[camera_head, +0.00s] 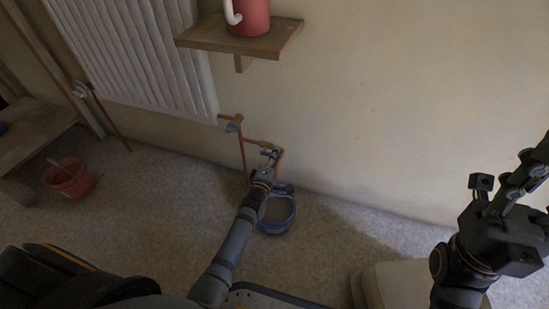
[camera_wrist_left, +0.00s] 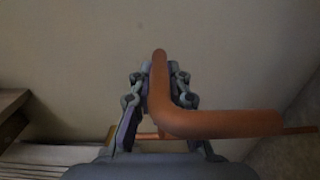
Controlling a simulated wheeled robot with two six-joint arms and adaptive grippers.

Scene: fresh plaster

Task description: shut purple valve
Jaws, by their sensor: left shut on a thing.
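Copper pipes (camera_head: 243,155) run along the wall below the radiator, with a small blue-grey valve lever (camera_head: 232,127) on the left part. My left gripper (camera_head: 271,153) is at the right-hand pipe bend, by a second bluish lever. My right gripper (camera_head: 515,185) is raised at the right edge, partly cut off.
A white radiator (camera_head: 135,55) and a wooden shelf (camera_head: 215,37) with a red jug (camera_head: 250,18) are above. A red bucket (camera_head: 70,180) and wooden bench (camera_head: 35,135) are at left.

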